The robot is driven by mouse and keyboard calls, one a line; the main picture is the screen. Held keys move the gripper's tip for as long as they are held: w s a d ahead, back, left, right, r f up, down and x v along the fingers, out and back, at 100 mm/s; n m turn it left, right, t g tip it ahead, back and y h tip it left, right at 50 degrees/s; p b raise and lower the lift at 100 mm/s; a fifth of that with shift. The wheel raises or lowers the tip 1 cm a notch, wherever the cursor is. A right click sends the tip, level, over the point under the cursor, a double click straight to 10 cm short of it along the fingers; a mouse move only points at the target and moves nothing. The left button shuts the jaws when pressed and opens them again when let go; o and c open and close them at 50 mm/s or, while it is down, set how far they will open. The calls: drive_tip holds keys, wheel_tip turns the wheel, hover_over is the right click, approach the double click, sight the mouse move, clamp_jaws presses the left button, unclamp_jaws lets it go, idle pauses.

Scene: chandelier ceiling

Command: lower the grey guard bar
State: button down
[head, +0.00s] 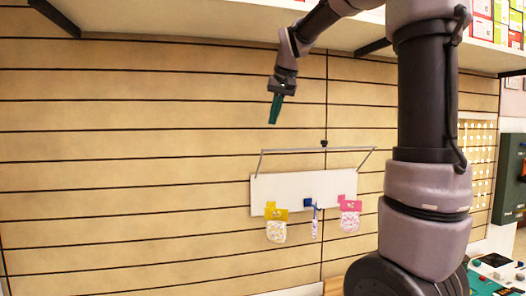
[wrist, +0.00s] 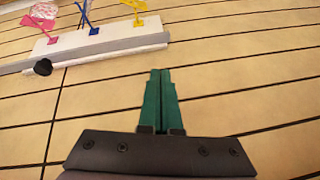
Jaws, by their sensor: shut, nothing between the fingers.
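The grey guard bar (head: 310,150) runs level in front of the slatted wall, above a white panel (head: 275,187), with a slanting arm at each end. A small black knob (head: 324,143) sits at the bar's middle. In the wrist view the bar (wrist: 100,53) crosses the upper left beside the white panel (wrist: 100,37), and the black knob (wrist: 43,67) shows at its near side.
Yellow (head: 276,226), blue (head: 314,219) and pink (head: 349,214) hanging items are on the panel. A white shelf (head: 200,22) with boxes (head: 508,25) is overhead. The slatted wall (head: 120,150) left of the bar is bare.

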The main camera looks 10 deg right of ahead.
drive_tip(key=a+x, duration=0.1)
drive_tip(key=x, duration=1.1)
drive_tip(key=shift+f, duration=0.3)
